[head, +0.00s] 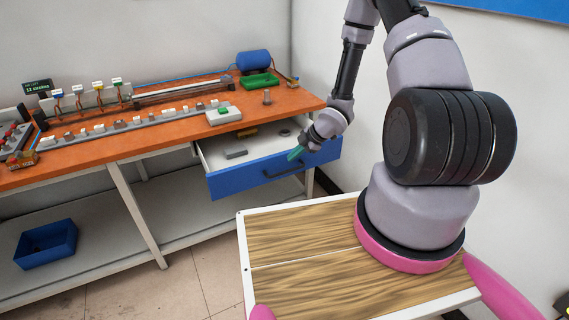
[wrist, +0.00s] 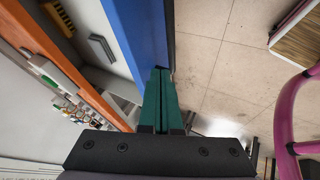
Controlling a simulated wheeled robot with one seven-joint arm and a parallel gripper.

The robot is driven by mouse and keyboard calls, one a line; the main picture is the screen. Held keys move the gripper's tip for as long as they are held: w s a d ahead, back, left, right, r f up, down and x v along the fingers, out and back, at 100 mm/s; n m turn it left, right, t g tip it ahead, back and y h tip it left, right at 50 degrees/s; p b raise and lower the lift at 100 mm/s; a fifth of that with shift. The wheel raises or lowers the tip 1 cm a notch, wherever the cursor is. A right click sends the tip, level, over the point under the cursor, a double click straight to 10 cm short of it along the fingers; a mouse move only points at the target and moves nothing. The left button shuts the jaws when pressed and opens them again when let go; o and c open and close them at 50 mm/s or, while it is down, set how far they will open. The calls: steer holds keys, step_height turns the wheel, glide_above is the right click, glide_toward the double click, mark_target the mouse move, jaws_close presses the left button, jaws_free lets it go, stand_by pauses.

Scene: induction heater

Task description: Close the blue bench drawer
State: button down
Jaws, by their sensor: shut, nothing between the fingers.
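The blue bench drawer (head: 262,176) stands pulled out from under the orange bench top, with its white inside showing. A grey block and a yellow-and-black item lie in it, and a dark handle is on its front. My gripper (head: 296,153) is shut and empty, with its green fingers over the drawer's right part, near the top edge of the blue front. In the wrist view the shut green fingers (wrist: 160,80) point along the blue drawer front (wrist: 144,32). Whether they touch it, I cannot tell.
The orange bench (head: 165,130) carries a rail of small parts, a green tray (head: 258,82) and a blue cylinder (head: 253,61). A blue bin (head: 46,243) sits on the lower shelf. A white wall is close on the right.

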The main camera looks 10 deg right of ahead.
mark_target(279, 167)
steer(key=x, duration=0.9)
steer(key=shift+w+a+f, duration=0.1)
steer(key=shift+f, duration=0.05)
